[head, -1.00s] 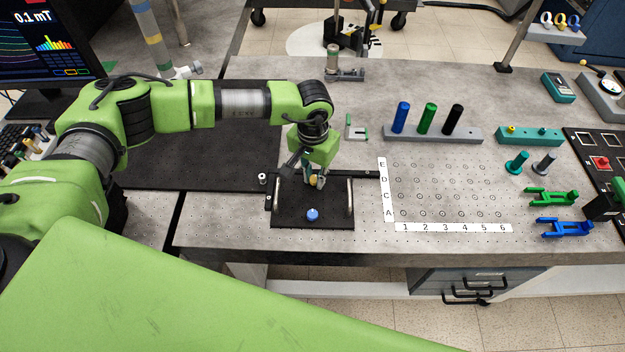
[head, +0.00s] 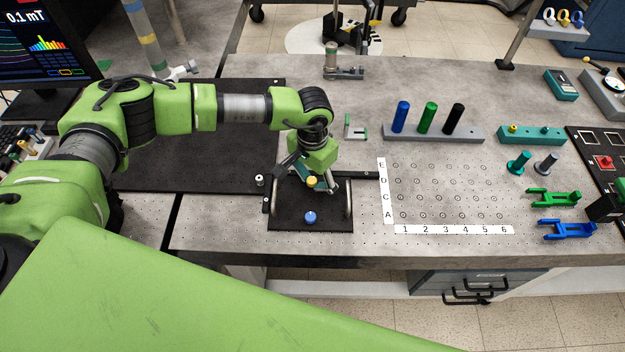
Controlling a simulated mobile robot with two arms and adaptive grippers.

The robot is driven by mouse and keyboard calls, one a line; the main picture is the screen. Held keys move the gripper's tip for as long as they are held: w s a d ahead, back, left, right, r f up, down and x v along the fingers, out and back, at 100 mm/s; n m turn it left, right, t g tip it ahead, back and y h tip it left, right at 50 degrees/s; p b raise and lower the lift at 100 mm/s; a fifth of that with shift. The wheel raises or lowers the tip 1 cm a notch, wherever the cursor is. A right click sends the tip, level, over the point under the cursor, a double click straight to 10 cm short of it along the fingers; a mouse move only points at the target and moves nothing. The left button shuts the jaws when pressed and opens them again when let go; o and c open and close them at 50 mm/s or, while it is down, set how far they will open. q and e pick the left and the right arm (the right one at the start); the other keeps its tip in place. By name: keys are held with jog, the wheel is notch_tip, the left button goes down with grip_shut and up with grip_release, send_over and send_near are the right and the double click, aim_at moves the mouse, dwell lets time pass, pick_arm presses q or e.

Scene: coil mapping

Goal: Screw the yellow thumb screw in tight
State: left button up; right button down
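The yellow thumb screw (head: 312,181) stands at the back of a black plate (head: 285,218) with a metal handle on each side. A blue thumb screw (head: 310,217) stands near the plate's front edge. My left gripper (head: 319,180) reaches down from above at the yellow screw, tilted. Its fingers look spread, one to the left and one to the right of the yellow head. The head shows in front of them; I cannot see whether they touch it. The screw's shaft and its hole are hidden.
A perforated grid (head: 450,190) with letters and numbers lies right of the plate. Behind it is a grey rack (head: 465,133) with blue, green and black cylinders. Green (head: 553,197) and blue (head: 566,229) forked parts lie at the right. A small white-topped post (head: 259,180) stands left of the plate.

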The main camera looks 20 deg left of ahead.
pick_arm(q)
jog(key=shift+s+a+f, duration=0.2)
jog(key=shift+s+f, duration=0.05)
jog(key=shift+s, duration=0.05)
pick_arm(e)
jog(key=shift+s+d, duration=0.1)
jog(key=shift+s, duration=0.2)
pick_arm(q)
jog(key=r, duration=0.8)
jog(key=shift+w+d+r, duration=0.2)
jog(key=shift+d+r, duration=0.05)
pick_arm(e)
jog(key=shift+w, duration=0.1)
pick_arm(q)
jog(key=shift+s, duration=0.1)
